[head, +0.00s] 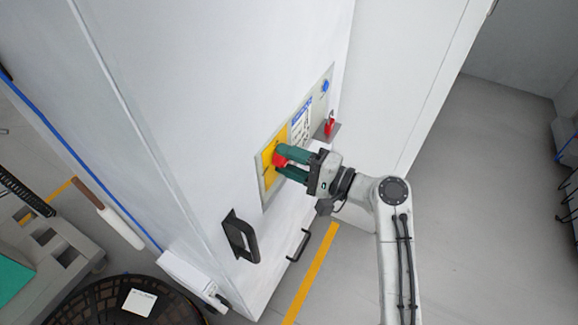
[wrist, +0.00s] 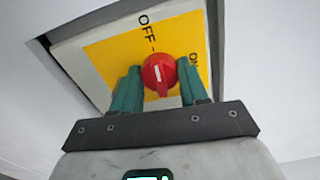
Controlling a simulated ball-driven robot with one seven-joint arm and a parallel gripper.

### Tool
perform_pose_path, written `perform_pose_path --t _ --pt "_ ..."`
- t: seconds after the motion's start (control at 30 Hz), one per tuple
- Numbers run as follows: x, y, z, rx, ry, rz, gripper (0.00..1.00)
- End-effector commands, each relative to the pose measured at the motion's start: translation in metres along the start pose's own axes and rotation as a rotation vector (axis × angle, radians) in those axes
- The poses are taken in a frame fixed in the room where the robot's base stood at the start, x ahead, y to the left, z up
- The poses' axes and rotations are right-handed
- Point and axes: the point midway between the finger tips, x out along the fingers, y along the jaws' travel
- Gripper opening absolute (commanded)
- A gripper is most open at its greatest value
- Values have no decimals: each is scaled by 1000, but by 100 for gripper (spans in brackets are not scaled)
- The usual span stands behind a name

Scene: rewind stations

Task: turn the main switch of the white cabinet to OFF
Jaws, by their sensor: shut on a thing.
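The white cabinet (head: 215,90) fills the middle of the head view. A yellow plate (head: 267,156) on its grey panel carries the red main switch (head: 280,161). In the wrist view the red switch knob (wrist: 158,70) has a white mark. The yellow plate (wrist: 112,58) shows OFF above and to the left of the knob, and ON to its right, partly hidden. The white mark stands nearly upright in the picture; I cannot tell its exact setting. My gripper (head: 284,163) is shut on the knob, with a green finger on either side (wrist: 162,90).
A red handle (head: 329,126) and a blue knob (head: 325,87) sit farther along the panel. Black handles (head: 240,236) stick out below. A dark round reel (head: 110,305) and a grey machine (head: 50,240) stand at the left. The floor at right (head: 480,200) is clear.

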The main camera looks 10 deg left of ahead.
Motion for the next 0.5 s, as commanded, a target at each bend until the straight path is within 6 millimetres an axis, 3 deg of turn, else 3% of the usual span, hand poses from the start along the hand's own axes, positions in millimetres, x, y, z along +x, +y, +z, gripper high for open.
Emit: perform_pose_path --t 0.5 --pt "-1 3 0 -117 -1 5 13"
